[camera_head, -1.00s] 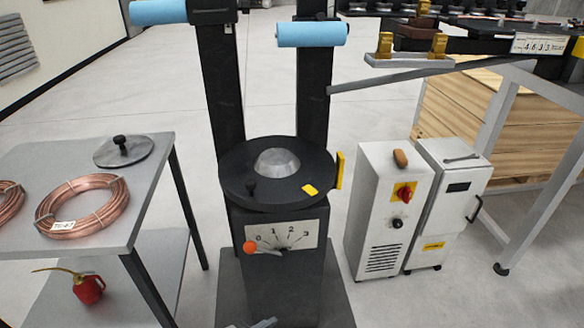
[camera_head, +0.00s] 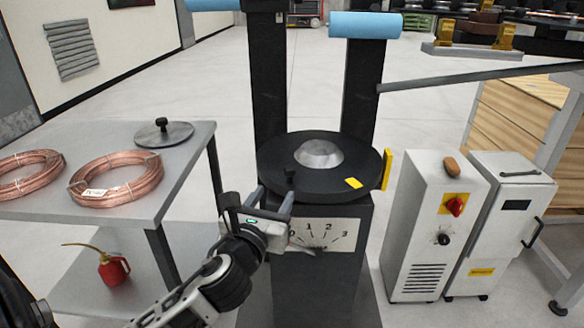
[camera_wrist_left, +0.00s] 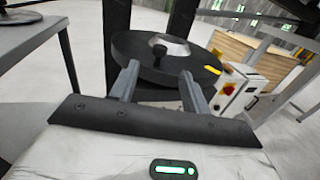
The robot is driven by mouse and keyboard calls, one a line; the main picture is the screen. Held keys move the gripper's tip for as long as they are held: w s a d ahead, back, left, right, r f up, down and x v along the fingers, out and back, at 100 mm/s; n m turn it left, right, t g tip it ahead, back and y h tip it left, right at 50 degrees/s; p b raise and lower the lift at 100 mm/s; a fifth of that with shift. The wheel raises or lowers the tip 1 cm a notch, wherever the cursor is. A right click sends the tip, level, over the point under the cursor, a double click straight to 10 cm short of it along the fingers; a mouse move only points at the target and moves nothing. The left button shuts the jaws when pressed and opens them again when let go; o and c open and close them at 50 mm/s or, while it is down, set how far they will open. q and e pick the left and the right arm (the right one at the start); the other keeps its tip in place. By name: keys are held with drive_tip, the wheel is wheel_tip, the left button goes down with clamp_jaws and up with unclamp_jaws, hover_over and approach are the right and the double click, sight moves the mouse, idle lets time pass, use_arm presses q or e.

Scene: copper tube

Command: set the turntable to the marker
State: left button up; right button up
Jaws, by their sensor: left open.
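The turntable (camera_head: 330,185) is a black disc with a silver dome (camera_head: 318,153) on a dark pedestal. A small black knob (camera_head: 290,176) stands near its front left edge. A yellow patch (camera_head: 353,183) lies on its front right, short of the upright yellow marker (camera_head: 386,169) at the right rim. My left gripper (camera_head: 272,200) is open and empty at the disc's front left, below the knob in the head view. In the left wrist view the knob (camera_wrist_left: 160,50) shows beyond and between the fingertips (camera_wrist_left: 159,78). My right gripper is not in view.
A numbered dial (camera_head: 322,234) is on the pedestal's front, its left end behind my gripper. A grey table (camera_head: 95,140) with copper coils (camera_head: 117,182) and a lidded disc (camera_head: 164,134) stands left. White cabinets (camera_head: 425,225) stand right. A red oil can (camera_head: 113,270) is below.

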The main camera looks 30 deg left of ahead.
sight(292, 167)
use_arm(q)
drive_tip(key=b+x, duration=0.1)
drive_tip(key=x, duration=1.1)
drive_tip(key=shift+d, duration=0.1)
drive_tip(key=shift+w+a, duration=0.2)
drive_tip(key=shift+w, duration=0.4)
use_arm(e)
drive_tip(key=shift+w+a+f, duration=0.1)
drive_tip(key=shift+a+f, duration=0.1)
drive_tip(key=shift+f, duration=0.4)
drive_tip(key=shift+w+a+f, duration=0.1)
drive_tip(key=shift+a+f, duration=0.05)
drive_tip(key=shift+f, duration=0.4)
use_arm(q)
clamp_jaws()
